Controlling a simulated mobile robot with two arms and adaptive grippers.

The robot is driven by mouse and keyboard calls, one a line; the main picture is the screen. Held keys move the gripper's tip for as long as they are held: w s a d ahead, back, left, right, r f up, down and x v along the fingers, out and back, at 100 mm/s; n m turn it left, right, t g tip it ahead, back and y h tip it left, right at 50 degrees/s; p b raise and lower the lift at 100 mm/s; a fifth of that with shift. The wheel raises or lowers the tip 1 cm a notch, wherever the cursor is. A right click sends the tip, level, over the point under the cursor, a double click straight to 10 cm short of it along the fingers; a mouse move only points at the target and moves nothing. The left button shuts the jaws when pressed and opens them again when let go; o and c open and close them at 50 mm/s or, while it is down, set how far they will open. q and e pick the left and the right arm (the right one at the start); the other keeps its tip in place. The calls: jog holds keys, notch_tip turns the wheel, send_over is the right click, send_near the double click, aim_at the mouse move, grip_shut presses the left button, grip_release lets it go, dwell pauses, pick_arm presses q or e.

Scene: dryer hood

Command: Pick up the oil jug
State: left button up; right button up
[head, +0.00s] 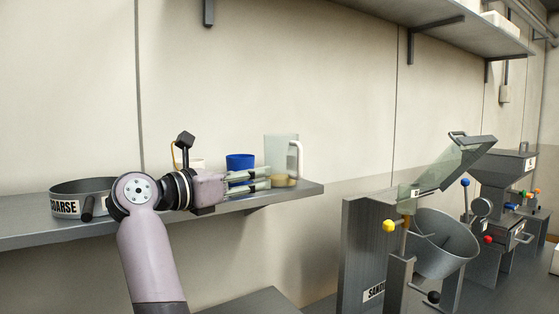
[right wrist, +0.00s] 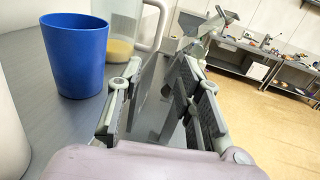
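The oil jug (head: 279,149) is a clear jug with a white handle on its right side and a little yellow oil at the bottom. It stands upright near the right end of the wall shelf. In the right wrist view the jug (right wrist: 124,28) is ahead and to the left, cut off at the top. My right gripper (head: 266,178) is in front of the shelf with its fingers pointing right, overlapping the jug's lower part in the head view. In the right wrist view its fingers (right wrist: 166,82) are apart with nothing between them. My left gripper is not in view.
A blue cup (right wrist: 77,55) stands left of the jug, close beside my right gripper; a white container (right wrist: 10,130) is nearer. A pan labelled COARSE (head: 66,207) sits at the left on the shelf (head: 30,233). A grey machine (head: 440,245) stands at the right.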

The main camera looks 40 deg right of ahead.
aim_at(300, 165)
jog(key=d+p, duration=0.1)
jog(key=d, duration=0.5)
jog(key=d+p, duration=0.1)
jog(key=d, duration=0.3)
jog(key=shift+w+r+p, duration=0.1)
jog(key=shift+w+p, duration=0.25)
jog(key=shift+w, duration=0.05)
jog(key=shift+d+r, duration=0.15)
jog(key=shift+d, duration=0.15)
jog(key=shift+w+d+r+p, duration=0.15)
jog(key=shift+d+r+p, duration=0.05)
jog(key=shift+d+p, duration=0.4)
jog(key=shift+w+d+r+p, duration=0.15)
jog(key=shift+d+r+p, duration=0.05)
jog(key=shift+d+p, duration=0.4)
jog(key=shift+w+d+f, duration=0.1)
jog(key=shift+d+f, duration=0.1)
jog(key=shift+d, duration=0.4)
jog(key=shift+d+f, duration=0.15)
jog(key=shift+d, duration=0.45)
jog(key=shift+a, duration=0.2)
jog(key=shift+c, duration=0.5)
grip_shut()
